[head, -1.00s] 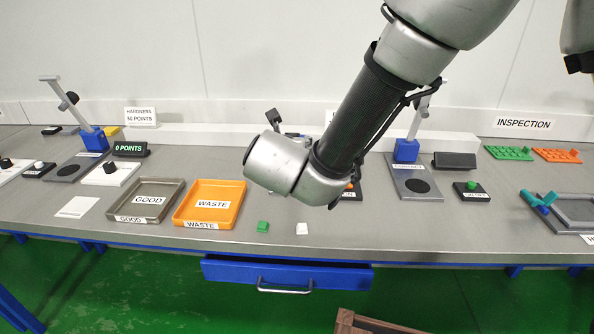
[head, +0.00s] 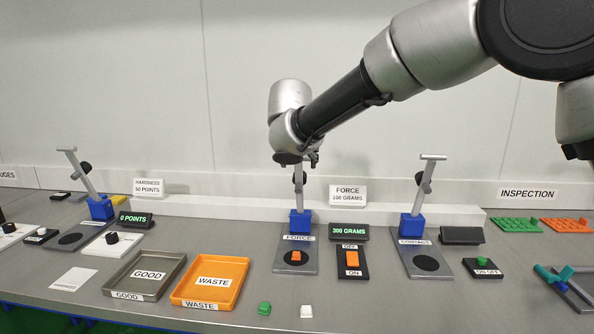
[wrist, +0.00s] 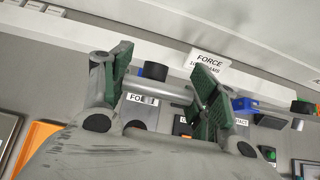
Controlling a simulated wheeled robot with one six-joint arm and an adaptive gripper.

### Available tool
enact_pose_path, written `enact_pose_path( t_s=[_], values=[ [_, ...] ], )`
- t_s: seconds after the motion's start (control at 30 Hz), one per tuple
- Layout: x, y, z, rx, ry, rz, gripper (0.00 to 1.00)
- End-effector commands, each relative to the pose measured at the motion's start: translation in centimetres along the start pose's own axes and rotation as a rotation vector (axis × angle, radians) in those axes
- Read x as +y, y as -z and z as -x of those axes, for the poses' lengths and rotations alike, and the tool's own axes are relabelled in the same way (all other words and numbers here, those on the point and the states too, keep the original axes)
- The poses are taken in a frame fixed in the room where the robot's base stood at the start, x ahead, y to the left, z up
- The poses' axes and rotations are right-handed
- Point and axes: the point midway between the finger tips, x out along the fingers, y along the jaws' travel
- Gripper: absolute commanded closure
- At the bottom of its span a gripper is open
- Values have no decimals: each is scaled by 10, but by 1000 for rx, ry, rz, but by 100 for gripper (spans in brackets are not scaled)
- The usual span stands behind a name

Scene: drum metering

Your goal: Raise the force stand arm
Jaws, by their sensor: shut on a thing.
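The force stand has a blue block (head: 300,223), a grey plate (head: 283,266) labelled FORCE and a thin grey arm (head: 298,188) that rises nearly upright from the block. An orange piece (head: 296,257) sits on the plate. My gripper (head: 297,161) is at the top of this arm and hides its upper end. In the wrist view my gripper (wrist: 160,90) has its green-padded fingers on either side of the grey bar (wrist: 157,86) of the arm, shut on it. A dark round knob (wrist: 155,71) shows beside the bar.
A display (head: 347,232) reads 300 GRAMS beside an orange ON/OFF switch (head: 352,259). The contact stand (head: 411,227) is to the right and the hardness stand (head: 101,207) to the left. GOOD (head: 113,287) and WASTE (head: 235,297) trays lie left of the force plate.

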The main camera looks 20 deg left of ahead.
Motion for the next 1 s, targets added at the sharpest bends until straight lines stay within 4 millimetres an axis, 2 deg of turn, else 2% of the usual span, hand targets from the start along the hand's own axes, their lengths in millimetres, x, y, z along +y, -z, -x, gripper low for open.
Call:
enact_pose_path(
  t_s=[0.3, 0.73, 0.77, 0.87, 1.0],
  values=[
    [0, -17, -11, -1, 0, 2, 83],
    [0, -18, -12, 0, 1, 2, 83],
    [0, -18, -12, 0, 1, 1, 37],
    [0, -18, -12, 0, 1, 1, 19],
    [0, -18, -12, 0, 1, 1, 18]
  ],
)
